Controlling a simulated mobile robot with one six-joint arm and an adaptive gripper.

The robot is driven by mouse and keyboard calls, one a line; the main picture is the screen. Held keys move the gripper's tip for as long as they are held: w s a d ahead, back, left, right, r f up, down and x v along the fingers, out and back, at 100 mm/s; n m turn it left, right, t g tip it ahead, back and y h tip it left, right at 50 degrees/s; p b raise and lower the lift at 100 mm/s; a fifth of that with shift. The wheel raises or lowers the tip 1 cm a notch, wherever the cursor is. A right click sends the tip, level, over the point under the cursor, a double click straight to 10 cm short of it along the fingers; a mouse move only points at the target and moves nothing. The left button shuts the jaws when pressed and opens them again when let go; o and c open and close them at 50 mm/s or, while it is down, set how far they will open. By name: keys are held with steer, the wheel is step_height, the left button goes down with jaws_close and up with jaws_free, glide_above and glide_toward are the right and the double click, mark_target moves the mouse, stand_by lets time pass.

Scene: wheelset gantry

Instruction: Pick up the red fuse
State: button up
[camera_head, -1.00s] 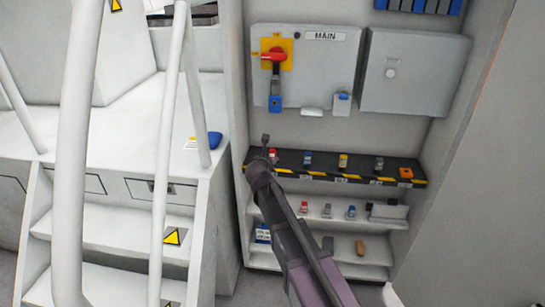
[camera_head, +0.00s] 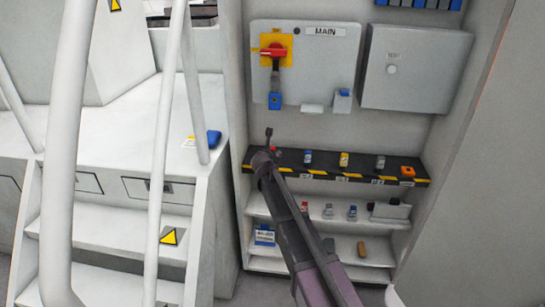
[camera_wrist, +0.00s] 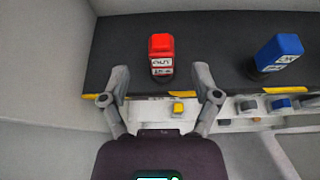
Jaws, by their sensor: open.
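The red fuse (camera_wrist: 161,52) stands upright on the black shelf (camera_wrist: 115,52) in the wrist view, with a white marked label on its front. My gripper (camera_wrist: 160,82) is open and empty, its two fingers spread to either side of the fuse's line. The fuse appears just beyond the fingertips, not between them.
A blue fuse (camera_wrist: 279,53) stands to the right of the red one. Yellow and grey fuses (camera_head: 344,159) (camera_head: 380,162) and an orange item (camera_head: 407,171) follow along the shelf. A lower shelf holds several small parts. The wall bears a MAIN switch panel (camera_head: 340,60) and a grey box (camera_head: 415,75).

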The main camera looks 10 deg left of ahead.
steer(key=shift+b+x, duration=0.95)
steer(key=shift+x, duration=1.7)
steer(key=shift+d+r, duration=0.1)
jaws_close()
